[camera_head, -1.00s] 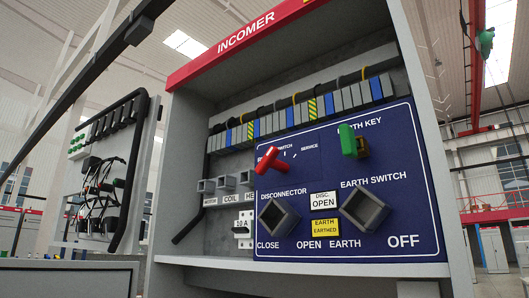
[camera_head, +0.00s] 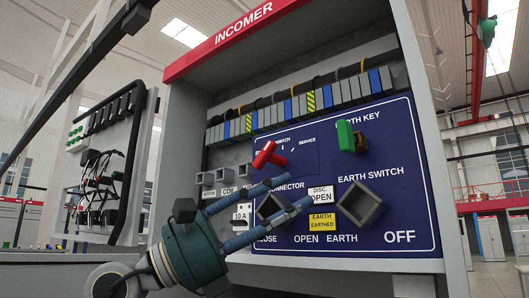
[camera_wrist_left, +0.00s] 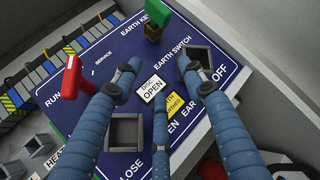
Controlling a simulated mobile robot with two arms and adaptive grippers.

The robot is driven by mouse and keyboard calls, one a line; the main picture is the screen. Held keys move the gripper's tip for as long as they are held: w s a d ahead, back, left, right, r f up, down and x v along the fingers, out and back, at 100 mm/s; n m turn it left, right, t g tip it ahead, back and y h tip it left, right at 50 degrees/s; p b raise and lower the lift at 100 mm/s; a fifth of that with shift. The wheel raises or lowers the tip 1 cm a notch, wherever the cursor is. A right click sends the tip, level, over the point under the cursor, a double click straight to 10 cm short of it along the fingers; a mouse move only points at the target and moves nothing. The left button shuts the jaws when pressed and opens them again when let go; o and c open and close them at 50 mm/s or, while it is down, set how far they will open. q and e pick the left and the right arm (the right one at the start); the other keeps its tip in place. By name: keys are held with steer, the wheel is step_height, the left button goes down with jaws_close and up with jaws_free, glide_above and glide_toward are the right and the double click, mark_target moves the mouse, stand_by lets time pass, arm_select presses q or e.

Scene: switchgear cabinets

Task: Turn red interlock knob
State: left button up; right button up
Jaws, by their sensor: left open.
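The red interlock knob (camera_head: 268,155) sits on the upper left of the blue panel (camera_head: 400,225), its handle tilted. It also shows at the left of the left wrist view (camera_wrist_left: 72,76). My left gripper (camera_head: 292,193) is open and empty, in front of the panel below and right of the red knob. In the left wrist view its blue fingers (camera_wrist_left: 160,85) spread over the panel, apart from the knob. The fingers partly hide the disconnector lettering and socket in the head view. My right gripper is not in view.
A green earth key (camera_head: 346,135) sticks out at the panel's upper right. Square sockets for the disconnector (camera_head: 268,210) and the earth switch (camera_head: 362,204) project from the panel. The cabinet's side wall (camera_head: 422,120) bounds the right. A terminal row (camera_head: 300,104) runs above.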

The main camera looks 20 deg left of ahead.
mark_target(259, 154)
arm_select(q)
steer(key=s+a+r+t+y, duration=0.2)
steer(key=a+r+t+y, duration=0.5)
steer(key=a, duration=0.5)
steer(key=shift+g+y, duration=0.6)
steer(key=shift+r+p+x, duration=0.15)
steer(key=shift+p+x, duration=1.05)
steer(key=shift+x, duration=1.6)
steer(key=shift+r+p+x, duration=0.15)
steer(key=shift+p+x, duration=1)
steer(key=shift+x, duration=1.65)
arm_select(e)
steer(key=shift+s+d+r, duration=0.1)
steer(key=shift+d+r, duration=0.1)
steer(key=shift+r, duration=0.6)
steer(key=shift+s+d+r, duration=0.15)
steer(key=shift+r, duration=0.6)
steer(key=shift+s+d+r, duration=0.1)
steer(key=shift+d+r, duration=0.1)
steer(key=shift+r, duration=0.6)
arm_select(q)
steer(key=shift+s, duration=0.2)
